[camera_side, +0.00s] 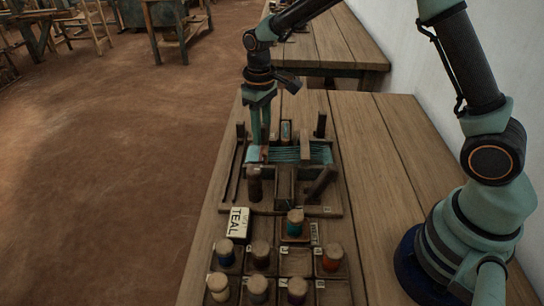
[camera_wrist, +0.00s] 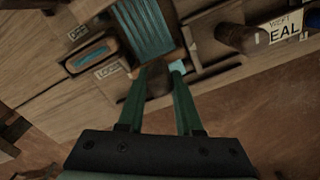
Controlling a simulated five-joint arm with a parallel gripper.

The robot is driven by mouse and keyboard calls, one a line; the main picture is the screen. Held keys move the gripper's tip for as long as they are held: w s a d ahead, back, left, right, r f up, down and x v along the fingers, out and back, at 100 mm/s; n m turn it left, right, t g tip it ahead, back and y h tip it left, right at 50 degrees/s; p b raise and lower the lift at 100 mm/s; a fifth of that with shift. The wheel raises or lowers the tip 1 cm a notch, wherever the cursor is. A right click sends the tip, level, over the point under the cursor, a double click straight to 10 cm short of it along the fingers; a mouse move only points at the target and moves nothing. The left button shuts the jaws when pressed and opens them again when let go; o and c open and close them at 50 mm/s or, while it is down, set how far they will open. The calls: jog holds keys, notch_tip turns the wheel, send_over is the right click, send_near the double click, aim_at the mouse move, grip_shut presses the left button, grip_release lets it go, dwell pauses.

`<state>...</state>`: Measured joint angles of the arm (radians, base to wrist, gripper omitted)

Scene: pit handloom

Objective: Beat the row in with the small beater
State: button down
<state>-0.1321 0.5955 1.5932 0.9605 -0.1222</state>
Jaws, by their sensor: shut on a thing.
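A small loom frame with teal threads (camera_side: 286,154) stands on the table in the side view. The threads also show at the top of the wrist view (camera_wrist: 146,30). My gripper (camera_side: 262,148) points down at the left end of the threads. In the wrist view, my gripper (camera_wrist: 162,71) is shut on a small brown wooden piece (camera_wrist: 158,84), which looks like the small beater. The fingers hide much of it, and I cannot tell whether it touches the row. A shuttle with a teal middle (camera_wrist: 90,54) lies in a slot beside the threads.
A white card reading TEAL (camera_side: 238,223) stands in front of the loom. Several spools, one of them teal (camera_side: 295,222), stand in a compartment tray nearer the camera. Upright posts (camera_side: 255,183) rise around the loom. The table (camera_side: 375,160) is clear to the right.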

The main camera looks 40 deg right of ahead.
jog(key=c, duration=1.6)
grip_release()
jog(key=shift+w+a+r, duration=0.1)
jog(key=shift+w+a, duration=0.05)
jog(key=shift+a, duration=0.2)
jog(key=s+d, duration=0.5)
jog(key=shift+s+d, duration=0.25)
jog(key=shift+s, duration=0.15)
jog(key=c, duration=0.6)
grip_release()
jog(key=shift+s, duration=0.1)
jog(key=shift+d, duration=0.1)
notch_tip(320, 180, up, 6)
jog(key=shift+w+r, duration=0.2)
jog(key=shift+r, duration=0.05)
